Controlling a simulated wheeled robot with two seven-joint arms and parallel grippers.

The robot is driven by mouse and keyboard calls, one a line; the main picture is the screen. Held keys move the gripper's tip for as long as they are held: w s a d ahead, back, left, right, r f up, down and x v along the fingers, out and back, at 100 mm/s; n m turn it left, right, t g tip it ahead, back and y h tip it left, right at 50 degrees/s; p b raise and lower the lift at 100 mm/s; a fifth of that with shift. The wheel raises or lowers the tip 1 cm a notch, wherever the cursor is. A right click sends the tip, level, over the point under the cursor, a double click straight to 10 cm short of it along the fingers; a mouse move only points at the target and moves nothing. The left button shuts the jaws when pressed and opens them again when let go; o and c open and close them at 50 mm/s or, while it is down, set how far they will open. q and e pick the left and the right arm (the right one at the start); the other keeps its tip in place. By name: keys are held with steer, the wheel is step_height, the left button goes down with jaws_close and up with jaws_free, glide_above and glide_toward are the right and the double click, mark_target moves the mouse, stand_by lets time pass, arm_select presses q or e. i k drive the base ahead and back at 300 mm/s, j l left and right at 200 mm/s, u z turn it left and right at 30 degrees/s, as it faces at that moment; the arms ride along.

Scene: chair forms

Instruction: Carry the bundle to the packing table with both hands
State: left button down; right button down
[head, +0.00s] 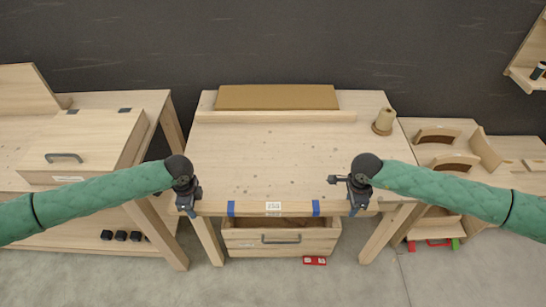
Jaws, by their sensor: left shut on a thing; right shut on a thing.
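The bundle (252,208) is a long pale wooden piece with two blue bands and a white label between them. It lies level along the front edge of the middle table (270,165), and its wood is hard to tell from the table's. My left gripper (187,203) is shut on its left end. My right gripper (355,203) is shut on its right end. I cannot tell whether the bundle touches the tabletop or is just above it. The gripped ends are partly hidden by the grippers.
A brown panel (277,97) and a wooden strip lie along the table's back, with a cone-shaped spool (384,123) at the back right. The tabletop between is clear. A drawer (280,240) stands open below the front edge. A red item (314,260) lies on the floor.

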mark_target(273, 154)
steer(key=i, duration=1)
